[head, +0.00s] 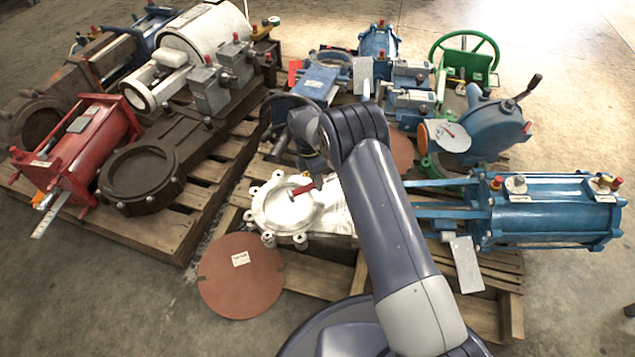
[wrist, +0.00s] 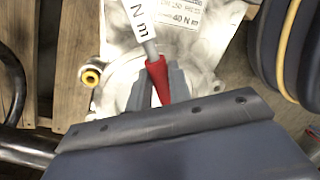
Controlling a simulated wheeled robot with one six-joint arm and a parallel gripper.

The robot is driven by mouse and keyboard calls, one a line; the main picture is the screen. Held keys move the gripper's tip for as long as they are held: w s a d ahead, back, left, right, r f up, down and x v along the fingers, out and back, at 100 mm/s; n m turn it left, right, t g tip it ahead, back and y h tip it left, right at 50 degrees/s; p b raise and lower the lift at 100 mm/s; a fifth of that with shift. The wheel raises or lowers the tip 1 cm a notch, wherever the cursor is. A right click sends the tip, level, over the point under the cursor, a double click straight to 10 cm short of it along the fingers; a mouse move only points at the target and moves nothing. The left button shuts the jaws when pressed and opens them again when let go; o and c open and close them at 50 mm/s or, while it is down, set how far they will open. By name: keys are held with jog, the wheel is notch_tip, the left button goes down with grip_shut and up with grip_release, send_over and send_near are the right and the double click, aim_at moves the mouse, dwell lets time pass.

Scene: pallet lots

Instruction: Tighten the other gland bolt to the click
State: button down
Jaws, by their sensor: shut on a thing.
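In the wrist view my gripper (wrist: 158,88) is shut on the red handle of a torque wrench (wrist: 159,76). Its grey shaft carries a white tag reading "N m" and runs up out of the picture, so its working end is hidden. The red handle also shows in the head view (head: 303,190), below my wrist and over the white valve body (head: 325,215). That body has a round flange with several lugs. In the wrist view, its label (wrist: 178,12) reads "40 N m". I cannot make out which bolts are the gland bolts.
A blue actuator (head: 550,210) lies right of the white body. A rust-red disc (head: 240,275) leans at the pallet's front left. A brown valve (head: 150,170) and a red actuator (head: 85,140) lie on the left pallet.

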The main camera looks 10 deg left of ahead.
jog(key=shift+w+a, duration=0.1)
jog(key=shift+w, duration=0.15)
dwell(0.3)
jog(key=shift+w+a+m+b, duration=0.3)
jog(key=shift+w+m+b, duration=0.2)
jog(key=shift+m, duration=0.1)
jog(key=shift+w, duration=0.25)
jog(key=shift+w+a+m+y, duration=0.3)
jog(key=shift+w+m, duration=0.15)
jog(key=shift+m, duration=0.15)
dwell(0.3)
jog(key=shift+s+d, duration=0.1)
jog(key=shift+s, duration=0.05)
jog(key=shift+s+d+n+p, duration=0.25)
jog(key=shift+s+n+p, duration=0.1)
jog(key=shift+s+n, duration=0.15)
jog(key=shift+s+d+n+p, duration=0.2)
jog(key=shift+s+n+p, duration=0.15)
jog(key=shift+s+n, duration=0.15)
jog(key=shift+p+v, duration=0.5)
jog(key=shift+v, duration=0.45)
dwell(2.8)
